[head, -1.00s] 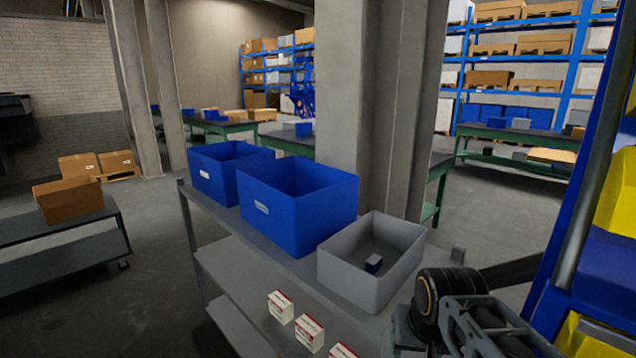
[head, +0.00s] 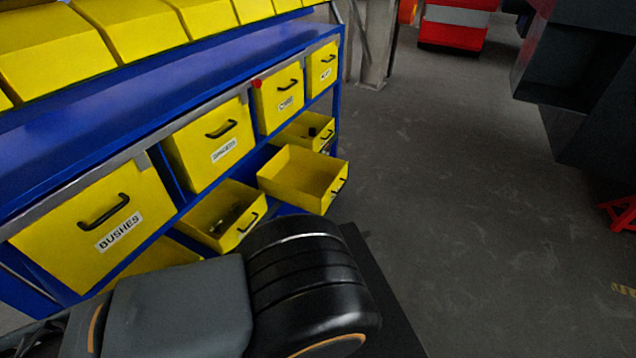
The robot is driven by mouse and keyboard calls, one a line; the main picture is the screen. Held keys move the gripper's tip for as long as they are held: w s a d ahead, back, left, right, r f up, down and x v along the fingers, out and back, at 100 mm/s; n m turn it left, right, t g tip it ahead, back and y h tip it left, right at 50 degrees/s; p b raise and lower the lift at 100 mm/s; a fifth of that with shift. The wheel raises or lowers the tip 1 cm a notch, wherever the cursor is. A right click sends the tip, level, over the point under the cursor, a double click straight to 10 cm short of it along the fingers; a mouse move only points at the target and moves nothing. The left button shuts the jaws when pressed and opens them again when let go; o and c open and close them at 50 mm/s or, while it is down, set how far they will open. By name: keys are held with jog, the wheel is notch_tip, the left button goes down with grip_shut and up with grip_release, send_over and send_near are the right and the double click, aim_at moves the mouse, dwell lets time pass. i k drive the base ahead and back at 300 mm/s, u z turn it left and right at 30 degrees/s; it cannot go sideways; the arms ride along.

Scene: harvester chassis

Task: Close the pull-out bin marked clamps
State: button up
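Yellow pull-out bins with black handles sit in a blue rack in the head view. No label that I can read says clamps. In the lower row, an empty-looking bin (head: 300,178) stands out far. Left of it, another bin (head: 232,236) is pulled out with dark parts inside. A farther bin (head: 300,131) is also out, with a dark item inside. Their front labels are too oblique or hidden to read. The upper bin marked BUSHES (head: 75,240) looks shut. My gripper is not in view; my arm's links cover the lower middle.
More upper bins, a second one (head: 222,135), a third (head: 275,92) and a fourth (head: 322,68), look shut. Yellow bins line the blue top (head: 170,75). A dark machine (head: 590,80) stands upper right.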

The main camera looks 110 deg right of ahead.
aim_at(307, 180)
jog(key=z, duration=0.05)
jog(key=k, duration=0.85)
jog(key=z, duration=3)
jog(key=i, duration=1.2)
jog(key=z, duration=0.3)
